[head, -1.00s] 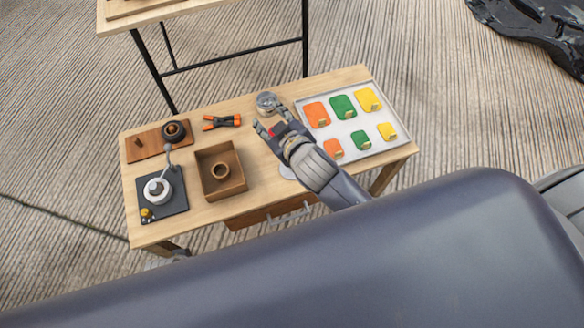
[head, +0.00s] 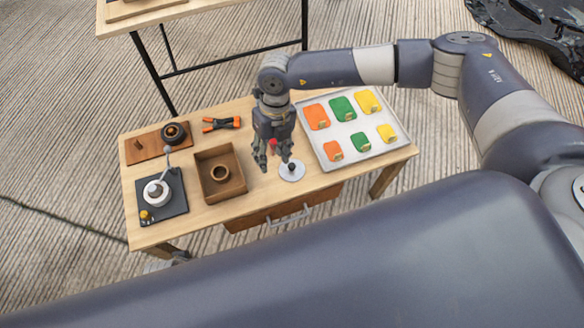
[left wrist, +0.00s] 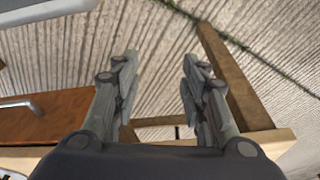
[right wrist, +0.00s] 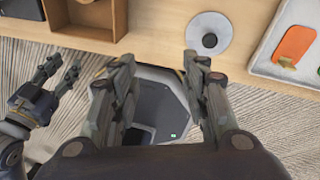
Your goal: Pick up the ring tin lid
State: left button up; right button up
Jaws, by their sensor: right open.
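The ring tin lid (head: 292,171) is a flat pale grey disc with a dark knob in its middle. It lies on the wooden table near the front edge and shows in the right wrist view (right wrist: 222,38). My right gripper (head: 273,160) is open, points down and is just left of the lid in the head view. In the right wrist view its open fingers (right wrist: 162,65) have nothing between them. My left gripper (left wrist: 157,90) is open and empty, with floor and table legs beyond it. It also shows at the left of the right wrist view (right wrist: 62,80).
A wooden box (head: 232,190) with a ring inside stands left of the lid. A tray (head: 345,145) with coloured pouches lies to the right. Pliers (head: 221,124), a wooden board (head: 143,150) and a dark pad with a white device (head: 160,190) are farther left.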

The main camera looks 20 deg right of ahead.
jog(key=w+d+h, duration=0.2)
jog(key=d, duration=0.3)
send_over(292, 165)
jog(key=shift+t, duration=0.3)
notch_tip(292, 165, down, 5)
jog(key=shift+w+r+b, duration=0.1)
jog(key=shift+b, duration=0.35)
jog(key=shift+f+b, duration=0.6)
jog(key=shift+f, duration=2.25)
pick_arm(q)
jog(key=w+v, duration=0.1)
jog(key=v, duration=0.6)
jog(key=shift+w+r+t, duration=0.25)
jog(key=shift+w+t, duration=0.05)
jog(key=shift+w, duration=0.3)
pick_arm(e)
jog(key=shift+c, duration=0.2)
jog(key=c, duration=0.8)
